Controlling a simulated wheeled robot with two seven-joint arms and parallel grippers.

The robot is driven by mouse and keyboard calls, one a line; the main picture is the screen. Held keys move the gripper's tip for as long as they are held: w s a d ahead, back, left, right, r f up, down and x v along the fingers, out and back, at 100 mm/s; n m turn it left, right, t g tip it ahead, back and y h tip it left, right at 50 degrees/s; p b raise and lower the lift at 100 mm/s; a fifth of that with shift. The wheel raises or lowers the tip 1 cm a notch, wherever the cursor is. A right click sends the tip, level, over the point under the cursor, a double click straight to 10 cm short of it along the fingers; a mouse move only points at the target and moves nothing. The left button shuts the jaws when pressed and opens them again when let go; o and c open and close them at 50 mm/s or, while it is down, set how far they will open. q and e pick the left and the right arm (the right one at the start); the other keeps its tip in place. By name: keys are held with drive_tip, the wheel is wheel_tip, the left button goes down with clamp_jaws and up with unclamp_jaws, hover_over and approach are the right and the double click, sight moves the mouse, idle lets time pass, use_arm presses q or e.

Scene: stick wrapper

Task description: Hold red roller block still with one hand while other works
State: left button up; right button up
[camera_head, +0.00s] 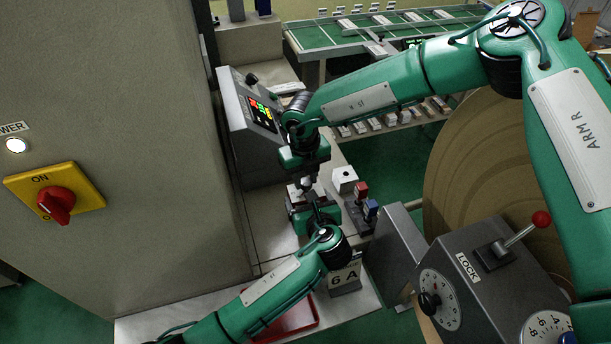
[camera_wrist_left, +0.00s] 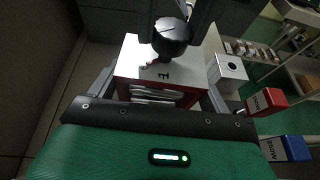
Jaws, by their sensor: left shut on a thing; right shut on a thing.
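The red roller block (camera_wrist_left: 187,76) sits between the fingers of my left gripper (camera_wrist_left: 157,95) in the left wrist view. It has a pale top with a dark mark, red edges and a layered white front. My left gripper is shut on it. In the head view, my left gripper (camera_head: 312,208) reaches up from the bottom left, and the block (camera_head: 293,193) is mostly hidden. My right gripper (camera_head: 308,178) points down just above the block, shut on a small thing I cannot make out. A round black part (camera_wrist_left: 172,37) stands over the block's top in the left wrist view.
A white cube (camera_head: 344,178) with a hole and red (camera_head: 361,189) and blue (camera_head: 370,208) blocks stand to the right. A control panel (camera_head: 260,113) rises at the left.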

sight(304, 181)
drive_tip(key=shift+a+n, duration=0.1)
drive_tip(key=shift+n, duration=0.6)
drive_tip(key=o, duration=1)
wheel_tip(304, 181, up, 12)
drive_tip(key=shift+s, duration=0.1)
